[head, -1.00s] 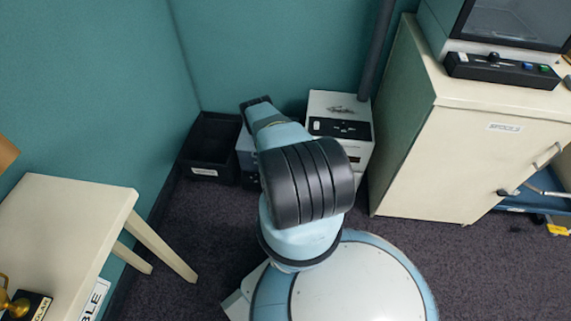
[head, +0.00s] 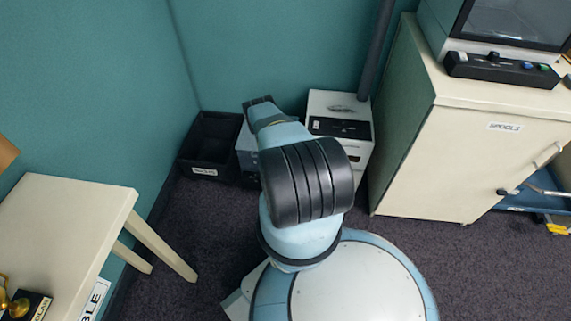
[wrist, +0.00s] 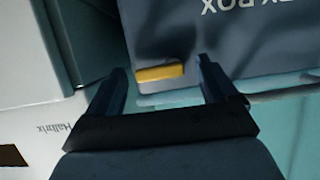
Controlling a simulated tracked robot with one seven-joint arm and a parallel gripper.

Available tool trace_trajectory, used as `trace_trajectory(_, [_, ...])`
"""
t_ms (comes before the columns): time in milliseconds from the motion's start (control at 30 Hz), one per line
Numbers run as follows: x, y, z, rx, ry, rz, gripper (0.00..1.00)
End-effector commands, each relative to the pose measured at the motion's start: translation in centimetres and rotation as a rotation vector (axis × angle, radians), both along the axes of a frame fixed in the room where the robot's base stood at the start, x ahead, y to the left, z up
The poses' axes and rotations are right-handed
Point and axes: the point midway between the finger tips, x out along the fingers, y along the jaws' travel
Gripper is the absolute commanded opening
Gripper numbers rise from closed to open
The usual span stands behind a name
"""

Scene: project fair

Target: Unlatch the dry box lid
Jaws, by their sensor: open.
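The dry box (wrist: 225,40) shows in the wrist view as a dark blue-grey face with upside-down lettering, partly cut off, ending in "BOX". A yellow latch (wrist: 172,72) sits near its lower edge in the picture. My gripper (wrist: 161,74) is open, with one dark finger on each side of the latch and nothing held. I cannot tell whether the fingers touch the box.
A black bin (head: 205,150) stands left of the box and a white unit (head: 358,152) right of it. A cream cabinet (head: 455,150) stands at right, a cream table (head: 75,215) at left. Carpet (head: 190,235) is free beside the table.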

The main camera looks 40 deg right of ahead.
Motion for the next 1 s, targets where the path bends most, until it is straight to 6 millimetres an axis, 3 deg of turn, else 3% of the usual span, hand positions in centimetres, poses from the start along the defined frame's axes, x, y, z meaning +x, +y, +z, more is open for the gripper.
trace_trajectory(267, [-0.8,0.9,0.5,0.0,0.0,-0.001,0.86])
trace_trajectory(700, [-5.8,6.8,3.5,0.001,0.003,0.001,0.86])
trace_trajectory(1000, [-7.9,9.3,5.0,0.0,0.001,0.001,0.86])
